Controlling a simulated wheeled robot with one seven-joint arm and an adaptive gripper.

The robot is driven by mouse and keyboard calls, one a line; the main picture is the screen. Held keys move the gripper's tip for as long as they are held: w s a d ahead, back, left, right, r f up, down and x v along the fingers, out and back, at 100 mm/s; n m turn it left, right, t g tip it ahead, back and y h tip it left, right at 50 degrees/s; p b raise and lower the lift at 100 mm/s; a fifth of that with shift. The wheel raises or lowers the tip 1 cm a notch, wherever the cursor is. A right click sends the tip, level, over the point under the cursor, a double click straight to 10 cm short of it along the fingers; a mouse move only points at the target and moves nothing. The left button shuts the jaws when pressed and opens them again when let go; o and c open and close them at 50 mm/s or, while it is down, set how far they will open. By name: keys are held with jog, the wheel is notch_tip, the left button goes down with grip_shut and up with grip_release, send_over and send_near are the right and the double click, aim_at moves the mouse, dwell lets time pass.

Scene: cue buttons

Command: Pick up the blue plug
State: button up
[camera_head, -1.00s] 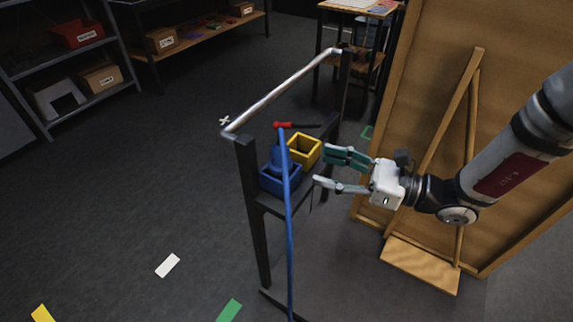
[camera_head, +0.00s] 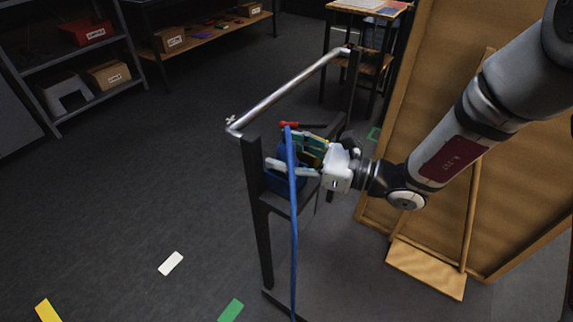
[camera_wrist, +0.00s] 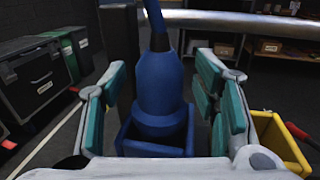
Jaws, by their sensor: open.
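The blue plug (camera_wrist: 160,88) stands upright in a square blue holder (camera_wrist: 150,150), seen in the wrist view. In the head view the plug is mostly hidden behind my gripper and the blue cable (camera_head: 293,230), which hangs down in front of the rack. My gripper (camera_head: 283,150) is open, with its fingers over the blue holder. In the wrist view its two teal-padded fingers stand on either side of the plug, with a visible gap on each side.
A yellow holder (camera_wrist: 283,140) sits to the right of the blue one, close to my right finger. A red-handled thing (camera_head: 290,125) lies behind. The dark rack has a metal rail (camera_head: 290,88) on top. A brown board (camera_head: 430,130) stands at the right.

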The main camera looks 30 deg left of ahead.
grip_shut()
